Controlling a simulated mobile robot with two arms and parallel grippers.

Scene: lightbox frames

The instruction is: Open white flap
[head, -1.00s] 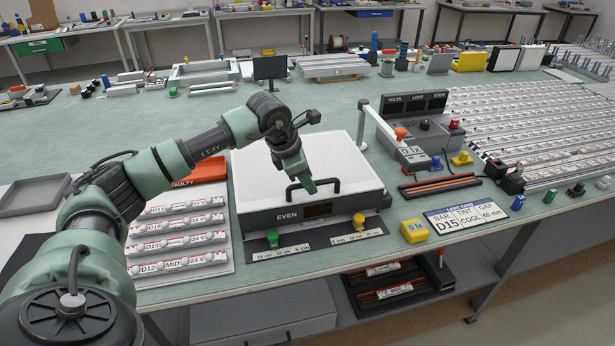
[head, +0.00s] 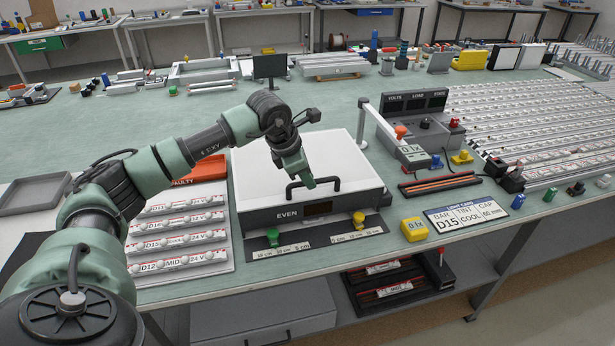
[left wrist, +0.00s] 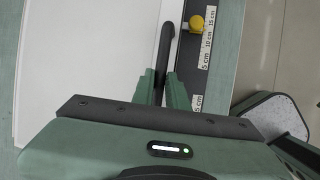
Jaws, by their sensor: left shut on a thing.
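The white flap (head: 338,158) is the flat white top of a grey box marked EVEN (head: 287,214). It lies flat and closed, with a black bar handle (head: 327,182) along its front edge. My left gripper (head: 309,184) reaches down onto the handle from above. In the left wrist view the two green fingers (left wrist: 161,90) stand on either side of the black handle (left wrist: 164,55), shut on it, with the white flap (left wrist: 95,60) to the left. My right gripper is in neither view.
A green knob (head: 272,237) and a yellow knob (head: 358,219) stand on scales before the box. A strip rack (head: 180,235) is at left. A thin post (head: 361,125) and a meter console (head: 415,120) stand close at right. A yellow block (head: 414,230) sits near the table edge.

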